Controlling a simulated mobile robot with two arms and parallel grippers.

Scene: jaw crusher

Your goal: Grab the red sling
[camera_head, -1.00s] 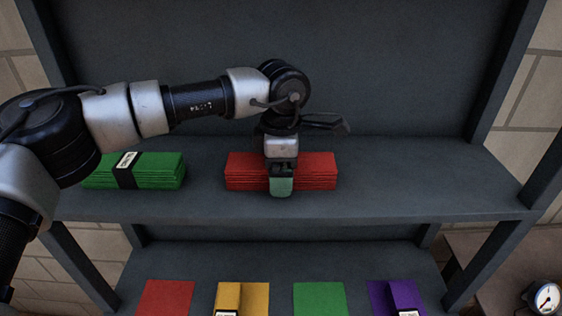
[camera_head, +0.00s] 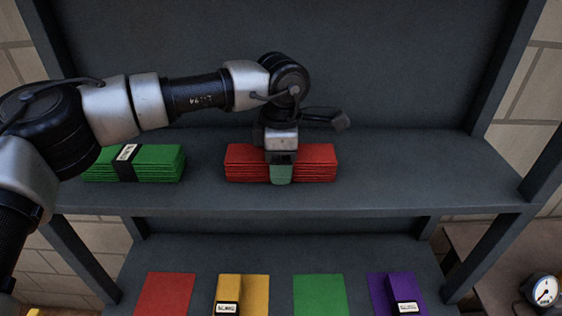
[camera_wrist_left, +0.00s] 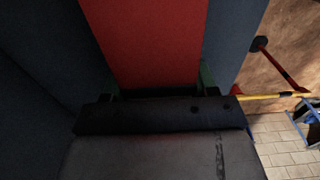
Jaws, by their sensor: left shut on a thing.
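The red sling (camera_head: 312,163) is a folded, layered stack lying on the upper shelf, near its middle. My left gripper (camera_head: 281,174) comes down over the middle of the sling and is shut on it, with a green fingertip at the front face. In the left wrist view, the red sling (camera_wrist_left: 150,45) fills the space between the green-edged fingers, just beyond the dark gripper body. The sling's middle is hidden behind the gripper. The right gripper is not in view.
A green sling (camera_head: 160,166) with a black labelled band lies to the left on the same upper shelf (camera_head: 420,185). The lower shelf has red, yellow, green and purple patches, with a yellow sling (camera_head: 228,290) and a purple sling (camera_head: 403,290). A gauge (camera_head: 543,291) sits at lower right.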

